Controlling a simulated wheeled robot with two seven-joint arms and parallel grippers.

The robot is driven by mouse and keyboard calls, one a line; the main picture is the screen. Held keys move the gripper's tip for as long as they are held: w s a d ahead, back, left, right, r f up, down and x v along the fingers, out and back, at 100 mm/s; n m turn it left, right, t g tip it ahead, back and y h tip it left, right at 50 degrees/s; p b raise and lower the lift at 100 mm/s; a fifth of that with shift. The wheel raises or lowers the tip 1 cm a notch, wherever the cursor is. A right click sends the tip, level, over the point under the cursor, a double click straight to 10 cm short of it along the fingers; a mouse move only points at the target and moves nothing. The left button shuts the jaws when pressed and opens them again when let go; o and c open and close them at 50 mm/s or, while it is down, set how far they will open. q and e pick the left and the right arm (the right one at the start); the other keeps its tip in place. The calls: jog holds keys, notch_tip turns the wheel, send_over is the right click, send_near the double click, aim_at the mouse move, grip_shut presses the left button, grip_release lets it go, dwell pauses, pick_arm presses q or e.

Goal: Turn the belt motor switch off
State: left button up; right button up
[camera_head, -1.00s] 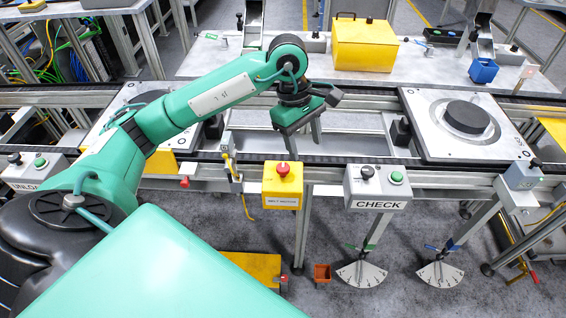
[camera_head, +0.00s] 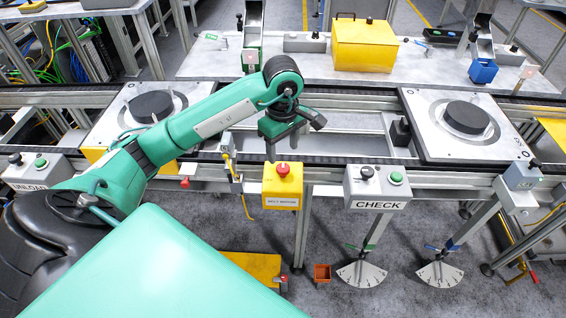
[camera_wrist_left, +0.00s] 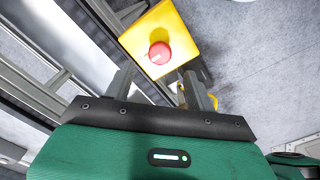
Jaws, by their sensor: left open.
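The belt motor switch (camera_head: 283,170) is a red round knob on top of a yellow box (camera_head: 281,198) labelled "BELT MOTOR", fixed to the near rail of the conveyor. The knob also shows in the left wrist view (camera_wrist_left: 159,53), with a pale mark on its face. My left gripper (camera_head: 281,152) is open and empty, just above and behind the knob. In the wrist view the two fingers (camera_wrist_left: 158,76) point toward the yellow box, with the knob beyond and between them. I see no contact with it. My right gripper is not in view.
A grey CHECK box (camera_head: 377,187) with a black knob and green button stands right of the switch. Two pallets with dark discs sit on the conveyor, at left (camera_head: 118,127) and right (camera_head: 425,140). A yellow cable (camera_head: 246,207) hangs left of the switch.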

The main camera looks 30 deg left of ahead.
aim_at(283, 168)
pick_arm(q)
notch_tip(283, 168, down, 6)
jog(key=shift+f+p, duration=0.25)
jog(key=shift+p, duration=0.45)
jog(key=c, duration=1)
